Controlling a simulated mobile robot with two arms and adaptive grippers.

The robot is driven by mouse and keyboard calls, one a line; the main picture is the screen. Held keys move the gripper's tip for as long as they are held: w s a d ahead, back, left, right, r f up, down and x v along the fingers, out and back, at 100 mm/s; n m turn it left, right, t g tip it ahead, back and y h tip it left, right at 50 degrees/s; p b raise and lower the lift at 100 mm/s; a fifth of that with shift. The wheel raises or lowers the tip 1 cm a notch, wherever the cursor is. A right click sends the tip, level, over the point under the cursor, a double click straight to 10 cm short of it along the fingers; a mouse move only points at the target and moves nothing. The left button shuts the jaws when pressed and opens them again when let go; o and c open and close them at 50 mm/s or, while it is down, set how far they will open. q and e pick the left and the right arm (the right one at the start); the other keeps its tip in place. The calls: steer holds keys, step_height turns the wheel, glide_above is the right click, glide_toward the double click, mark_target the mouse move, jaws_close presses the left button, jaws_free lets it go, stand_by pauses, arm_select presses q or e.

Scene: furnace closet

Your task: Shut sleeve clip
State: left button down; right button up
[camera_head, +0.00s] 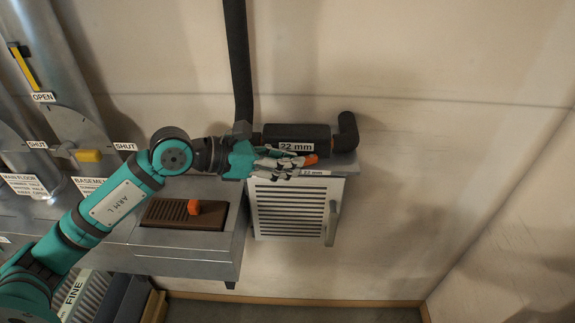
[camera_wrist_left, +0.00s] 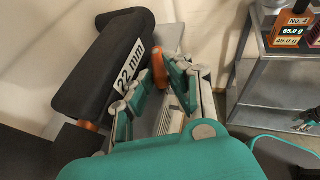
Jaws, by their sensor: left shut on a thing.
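A black sleeve (camera_head: 290,135) with a white "22 mm" label lies along the pipe above a grey cabinet, and it also shows in the wrist view (camera_wrist_left: 105,65). An orange clip (camera_head: 311,159) shows just below the sleeve's right part, and it stands out between the fingertips in the wrist view (camera_wrist_left: 158,66). My left gripper (camera_head: 299,160) comes in from the left along the front of the sleeve and is shut on the orange clip. Its fingers hide part of the clip, so how far the clip is closed cannot be told.
A grey louvred cabinet (camera_head: 290,212) stands below the sleeve, with a second "22 mm" label on its top edge. A black pipe (camera_head: 238,60) rises at the left, and a black elbow (camera_head: 347,130) ends the run. A brown grille with an orange knob (camera_head: 194,208) sits left. The right wall is clear.

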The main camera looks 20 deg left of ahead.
arm_select(q)
steer(key=c, duration=1.3)
jaws_free()
